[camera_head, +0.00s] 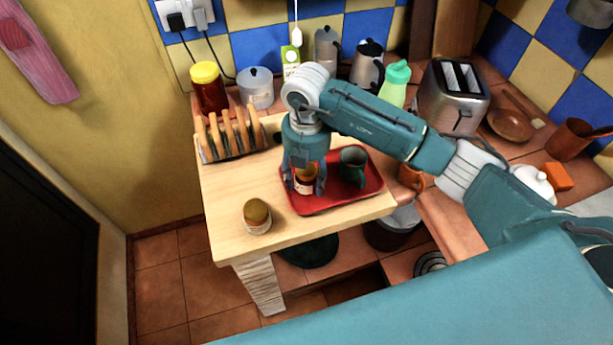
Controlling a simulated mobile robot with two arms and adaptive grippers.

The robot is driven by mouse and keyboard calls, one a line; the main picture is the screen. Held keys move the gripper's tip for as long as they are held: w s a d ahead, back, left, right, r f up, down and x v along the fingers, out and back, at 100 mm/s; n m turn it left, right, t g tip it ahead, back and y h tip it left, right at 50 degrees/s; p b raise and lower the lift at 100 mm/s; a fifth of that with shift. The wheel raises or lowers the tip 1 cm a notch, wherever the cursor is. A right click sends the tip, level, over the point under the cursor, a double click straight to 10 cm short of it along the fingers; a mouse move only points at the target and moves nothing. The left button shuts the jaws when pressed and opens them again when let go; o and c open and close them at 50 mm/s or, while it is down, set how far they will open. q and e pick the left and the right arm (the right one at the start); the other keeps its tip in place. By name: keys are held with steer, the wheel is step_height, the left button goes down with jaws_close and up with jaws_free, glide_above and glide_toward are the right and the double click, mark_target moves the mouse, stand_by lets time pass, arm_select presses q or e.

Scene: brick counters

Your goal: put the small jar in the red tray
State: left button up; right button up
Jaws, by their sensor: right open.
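The red tray (336,201) lies on the light wooden counter top. A small jar (306,186) with a yellowish lid appears to stand inside the left part of the tray. My right gripper (305,189) points down over this jar, its open fingers on either side of it and partly hiding it. I cannot tell whether the fingers touch the jar. Another small jar (257,216) with a brownish-yellow lid stands upright on the wood left of the tray, apart from it. My left gripper is not in view.
A dark green mug (352,166) stands in the tray, right of my gripper. A toast rack (230,138), a red jar with yellow lid (209,88) and a grey pot (256,88) stand behind.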

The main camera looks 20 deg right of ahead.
step_height(320, 180, up, 11)
steer(key=b, duration=0.2)
steer(key=shift+w+b, duration=0.1)
steer(key=shift+b, duration=0.2)
steer(key=shift+r, duration=0.45)
